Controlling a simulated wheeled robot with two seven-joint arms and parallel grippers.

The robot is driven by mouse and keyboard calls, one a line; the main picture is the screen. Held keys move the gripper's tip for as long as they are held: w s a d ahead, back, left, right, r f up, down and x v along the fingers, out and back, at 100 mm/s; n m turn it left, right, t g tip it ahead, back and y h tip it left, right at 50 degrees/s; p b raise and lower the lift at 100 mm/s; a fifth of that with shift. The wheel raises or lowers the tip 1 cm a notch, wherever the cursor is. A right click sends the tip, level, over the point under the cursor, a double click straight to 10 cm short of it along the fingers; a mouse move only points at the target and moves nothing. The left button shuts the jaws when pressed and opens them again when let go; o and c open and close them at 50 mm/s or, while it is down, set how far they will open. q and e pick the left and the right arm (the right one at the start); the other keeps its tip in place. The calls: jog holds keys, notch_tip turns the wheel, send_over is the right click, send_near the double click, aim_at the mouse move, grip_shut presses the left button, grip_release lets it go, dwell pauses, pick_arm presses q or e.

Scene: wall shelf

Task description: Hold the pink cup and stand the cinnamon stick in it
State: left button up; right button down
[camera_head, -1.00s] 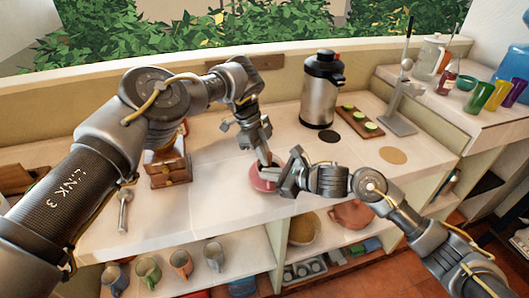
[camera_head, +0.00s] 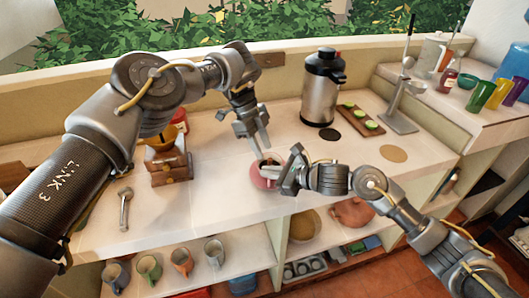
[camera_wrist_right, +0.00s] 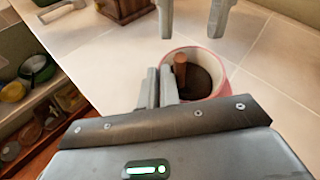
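The pink cup (camera_head: 268,179) stands upright on the counter; it also shows in the right wrist view (camera_wrist_right: 221,87) with dark contents. The brown cinnamon stick (camera_wrist_right: 180,70) is inside the cup, upright with a slight lean, its top near rim height. My right gripper (camera_wrist_right: 160,86) has its fingers close together at the cup's side, seemingly shut on its handle; the grasped part is mostly hidden. My left gripper (camera_head: 258,150) is just above the cup. Its two fingers are apart and empty in the right wrist view (camera_wrist_right: 191,30), clear of the stick.
A wooden box with a drawer (camera_head: 170,168) and a metal scoop (camera_head: 124,205) are to the left. A steel flask (camera_head: 321,90) and a wooden board with green pieces (camera_head: 361,120) stand behind. Several mugs sit on the shelf below. Counter around the cup is mostly clear.

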jog(key=shift+s+d+f, duration=0.1)
jog(key=shift+d+f, duration=0.05)
jog(key=shift+f, duration=0.45)
pick_arm(q)
jog(key=v, duration=0.9)
jog(key=shift+d, duration=0.1)
pick_arm(e)
jog(key=c, duration=1.6)
grip_release()
jog(key=shift+o, duration=0.2)
jog(key=shift+w+r, duration=0.1)
jog(key=shift+w, duration=0.15)
pick_arm(q)
jog(key=shift+w+f, duration=0.1)
jog(key=shift+w, duration=0.1)
pick_arm(e)
jog(key=shift+r, duration=0.15)
jog(key=shift+r, duration=0.1)
